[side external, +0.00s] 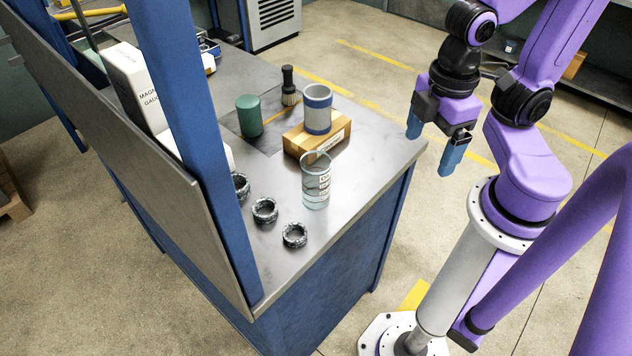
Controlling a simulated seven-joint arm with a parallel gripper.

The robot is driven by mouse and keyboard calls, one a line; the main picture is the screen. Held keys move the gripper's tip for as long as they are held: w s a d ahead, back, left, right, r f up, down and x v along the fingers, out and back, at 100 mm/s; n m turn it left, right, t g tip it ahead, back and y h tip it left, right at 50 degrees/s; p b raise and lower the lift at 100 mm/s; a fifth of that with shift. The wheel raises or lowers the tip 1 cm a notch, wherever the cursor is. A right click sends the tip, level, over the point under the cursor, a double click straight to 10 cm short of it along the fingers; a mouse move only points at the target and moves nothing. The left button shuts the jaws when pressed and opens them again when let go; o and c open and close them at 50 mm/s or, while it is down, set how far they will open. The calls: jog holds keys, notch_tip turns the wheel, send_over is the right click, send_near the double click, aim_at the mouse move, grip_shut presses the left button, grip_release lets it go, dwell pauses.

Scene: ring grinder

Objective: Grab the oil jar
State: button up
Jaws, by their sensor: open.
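A clear glass jar (316,184) with a printed label and pale contents stands upright near the bench's front edge; its label is too small to read surely. A green cylinder (249,116) and a grey-and-blue cup (317,112) also stand on the bench side, the cup on a wooden block (311,145). I cannot tell for certain which is the oil jar; the glass one looks likeliest. My gripper (433,146) is open and empty, its blue fingertips pointing down, to the right of the bench's corner and apart from all of these.
Several dark metal rings (265,210) lie left of the glass jar. A blue post (192,120) and white gauge box (131,88) bound the left. The bench top (372,150) is bare at its right corner.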

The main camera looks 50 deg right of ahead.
jog(key=n+t+h, duration=0.7)
jog(key=n+t, duration=0.5)
jog(key=n, duration=0.5)
send_near(312, 159)
jog(key=shift+x, duration=4.55)
jog(key=c, duration=1.3)
jog(key=shift+c, duration=0.2)
